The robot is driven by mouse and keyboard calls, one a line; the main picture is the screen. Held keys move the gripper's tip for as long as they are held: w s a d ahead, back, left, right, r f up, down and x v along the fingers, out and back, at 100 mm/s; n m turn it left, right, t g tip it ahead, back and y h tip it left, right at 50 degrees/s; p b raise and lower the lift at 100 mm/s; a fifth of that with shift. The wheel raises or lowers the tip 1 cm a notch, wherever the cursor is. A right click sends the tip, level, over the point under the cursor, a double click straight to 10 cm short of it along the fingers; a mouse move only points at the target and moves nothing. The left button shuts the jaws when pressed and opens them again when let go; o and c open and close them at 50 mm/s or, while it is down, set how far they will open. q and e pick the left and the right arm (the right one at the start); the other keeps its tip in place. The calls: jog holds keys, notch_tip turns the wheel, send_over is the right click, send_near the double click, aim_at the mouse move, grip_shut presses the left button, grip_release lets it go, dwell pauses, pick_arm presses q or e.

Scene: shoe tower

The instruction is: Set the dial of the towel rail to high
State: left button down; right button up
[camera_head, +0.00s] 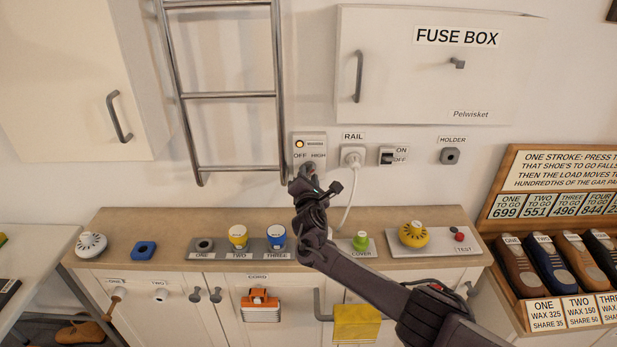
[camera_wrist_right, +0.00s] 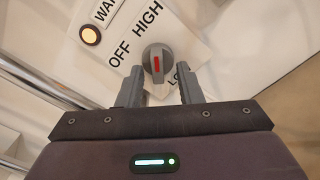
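The towel rail's control plate (camera_head: 309,145) is on the wall right of the rail's foot, with OFF and HIGH labels and a lit orange lamp. I cannot tell which setting the mark points at. My right gripper (camera_wrist_right: 162,82) is open, its fingers either side of the dial's near end; contact cannot be told. In the head view my right gripper (camera_head: 307,172) hides the dial. My left gripper is out of view.
The chrome towel rail (camera_head: 231,95) stands close left. Right are a white plug (camera_head: 352,156) with a hanging cord and an ON/OFF switch (camera_head: 388,156). The fuse box (camera_head: 410,90) is above. The counter (camera_head: 300,263) below holds knobs and cups.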

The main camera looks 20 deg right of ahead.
jog(key=shift+s, duration=0.1)
jog(key=v, duration=0.7)
jog(key=shift+s, duration=0.3)
jog(key=shift+a, duration=0.1)
